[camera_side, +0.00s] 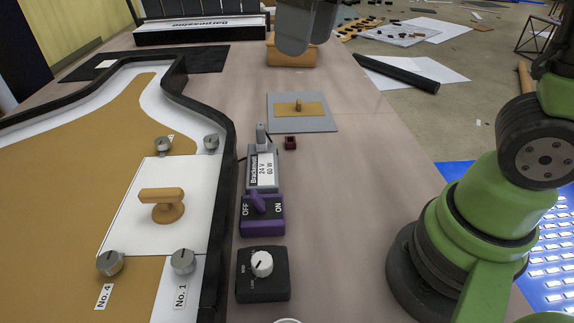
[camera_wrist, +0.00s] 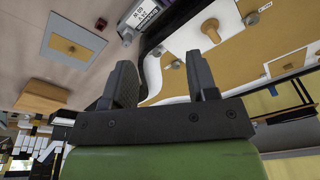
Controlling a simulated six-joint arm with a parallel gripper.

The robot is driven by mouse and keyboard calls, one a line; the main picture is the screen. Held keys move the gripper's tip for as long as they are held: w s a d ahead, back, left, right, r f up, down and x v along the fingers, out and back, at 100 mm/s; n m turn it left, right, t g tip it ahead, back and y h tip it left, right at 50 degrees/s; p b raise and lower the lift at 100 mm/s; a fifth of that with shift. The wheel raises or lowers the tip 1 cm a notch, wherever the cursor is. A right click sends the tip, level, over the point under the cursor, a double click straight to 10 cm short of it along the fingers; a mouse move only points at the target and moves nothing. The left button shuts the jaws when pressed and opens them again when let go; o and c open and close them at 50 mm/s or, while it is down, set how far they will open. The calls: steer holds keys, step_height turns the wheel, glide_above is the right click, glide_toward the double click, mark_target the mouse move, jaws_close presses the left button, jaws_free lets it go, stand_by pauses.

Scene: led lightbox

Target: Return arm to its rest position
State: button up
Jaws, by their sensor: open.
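My gripper (camera_wrist: 162,85) shows in the wrist view with its two dark fingers spread apart and nothing between them. In the side view only a grey end part of my arm (camera_side: 306,25) shows at the top edge, above the far part of the table, and the fingers cannot be made out there. My green arm (camera_side: 480,215) stands at the right in the side view.
A lightbox panel (camera_side: 60,210) with a wooden-handled white plate (camera_side: 122,218) lies left. A purple switch (camera_side: 262,215), black dial box (camera_side: 262,285), power supply (camera_side: 262,170) and grey plate (camera_side: 285,122) stand mid-table. A wooden block (camera_side: 290,54) sits behind. The table right of these is clear.

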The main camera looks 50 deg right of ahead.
steer(key=s+d+m+t+y, duration=0.1)
steer(key=s+d+m+t, duration=0.2)
steer(key=s, duration=0.8)
steer(key=m+t, duration=0.2)
steer(key=m, duration=0.1)
steer(key=shift+t, duration=0.3)
